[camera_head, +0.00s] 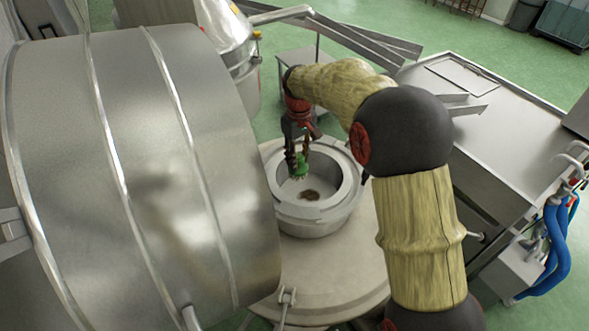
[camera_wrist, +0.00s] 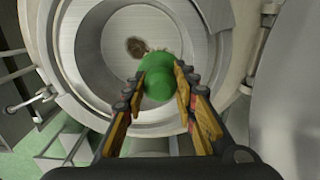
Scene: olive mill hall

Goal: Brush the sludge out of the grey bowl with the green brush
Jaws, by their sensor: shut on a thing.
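The grey bowl (camera_head: 350,188) is a thick-rimmed round vessel on a pale round top. In the wrist view its ringed wall (camera_wrist: 90,60) surrounds the floor. A dark brown patch of sludge (camera_head: 309,195) lies on the bowl's floor, and it also shows in the wrist view (camera_wrist: 137,47). My gripper (camera_head: 297,160) is shut on the green brush (camera_head: 301,166) and points down into the bowl. In the wrist view the round green brush (camera_wrist: 158,84) sits between the fingers, with pale bristles beyond it beside the sludge. I cannot tell whether the bristles touch the floor.
A large steel drum (camera_head: 150,170) stands close on the left of the bowl. A steel table (camera_head: 500,130) and blue hoses (camera_head: 556,240) are on the right. A metal clamp (camera_head: 287,297) sits at the front edge of the round top. Green floor is open at the back.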

